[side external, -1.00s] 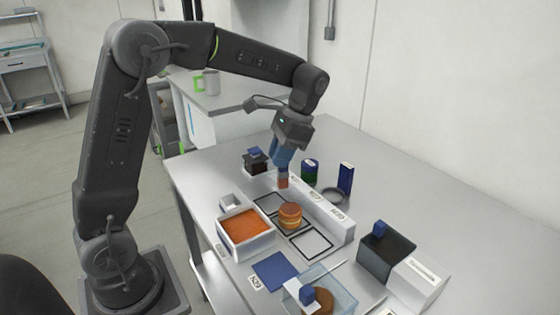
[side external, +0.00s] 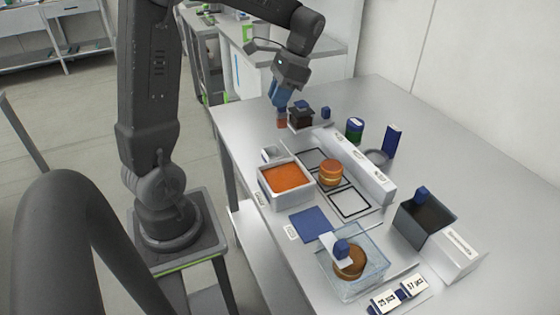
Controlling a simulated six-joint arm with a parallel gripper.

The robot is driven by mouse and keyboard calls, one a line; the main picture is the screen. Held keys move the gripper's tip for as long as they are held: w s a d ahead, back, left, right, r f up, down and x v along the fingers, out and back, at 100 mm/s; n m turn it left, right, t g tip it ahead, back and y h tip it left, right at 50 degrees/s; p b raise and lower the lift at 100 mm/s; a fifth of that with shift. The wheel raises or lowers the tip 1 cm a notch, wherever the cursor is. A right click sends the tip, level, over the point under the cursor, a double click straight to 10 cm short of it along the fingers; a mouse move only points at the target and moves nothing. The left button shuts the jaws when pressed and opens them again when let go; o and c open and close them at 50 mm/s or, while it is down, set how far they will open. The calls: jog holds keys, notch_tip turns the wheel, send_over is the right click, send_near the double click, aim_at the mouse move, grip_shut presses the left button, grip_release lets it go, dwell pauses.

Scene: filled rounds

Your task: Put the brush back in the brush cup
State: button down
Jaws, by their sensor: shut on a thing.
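My gripper (side external: 281,107) is at the far left end of the table, its blue fingers pointing down. It is shut on the brush, whose small reddish-brown end (side external: 281,123) shows below the fingers. The rest of the brush is hidden by the fingers. A small open white cup (side external: 272,154) stands nearer the camera, just below the gripper in the picture and apart from it. I cannot tell for sure that this is the brush cup. A dark container with blue blocks (side external: 302,117) stands close to the right of the gripper.
A white tray of orange filling (side external: 286,178) stands at the left edge. A layered round (side external: 330,172) sits on framed pads beside a long white block (side external: 358,165). A green-blue can (side external: 355,129), a blue box (side external: 392,141) and a clear bin (side external: 365,282) stand around.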

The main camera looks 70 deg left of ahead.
jog(key=s+a+f+n, duration=0.1)
jog(key=s+a+n, duration=0.1)
jog(key=s+a, duration=0.7)
jog(key=shift+h, duration=0.3)
jog(key=shift+w+d+f, duration=1.2)
jog(key=shift+d+f, duration=0.05)
jog(key=shift+f, duration=0.65)
jog(key=shift+w+d+f, duration=1.2)
jog(key=shift+d+f, duration=0.05)
jog(key=shift+f, duration=0.6)
jog(key=shift+w+d+f, duration=1.2)
jog(key=shift+d+f, duration=0.05)
jog(key=shift+f, duration=0.65)
jog(key=shift+f, duration=0.15)
jog(key=c, duration=1)
grip_release()
